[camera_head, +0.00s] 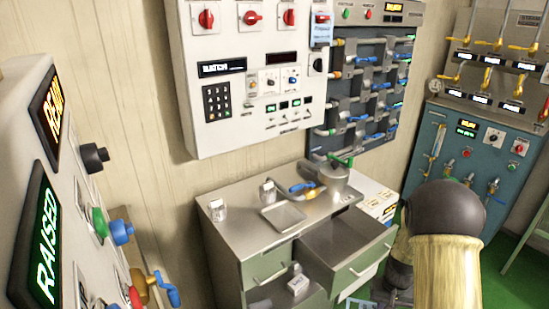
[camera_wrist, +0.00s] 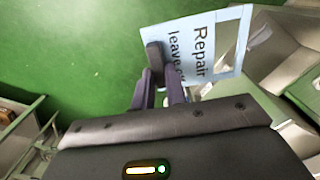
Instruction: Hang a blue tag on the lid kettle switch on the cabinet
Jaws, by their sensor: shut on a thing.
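My gripper (camera_wrist: 161,75) is shut on a light blue tag (camera_wrist: 212,40) in the wrist view. The tag has dark print reading "Repair" and "leave", with some text hidden. An opening shows near its right end. A pale blue piece of the tag (camera_head: 356,303) shows at the bottom of the head view, low in front of the drawers. The white wall cabinet (camera_head: 232,115) has a row of red rotary switches, including one at top left (camera_head: 206,18). Another blue tag (camera_head: 321,35) hangs at the row's right end. I cannot read which switch is the lid kettle one.
A control panel (camera_head: 60,200) stands close at left.

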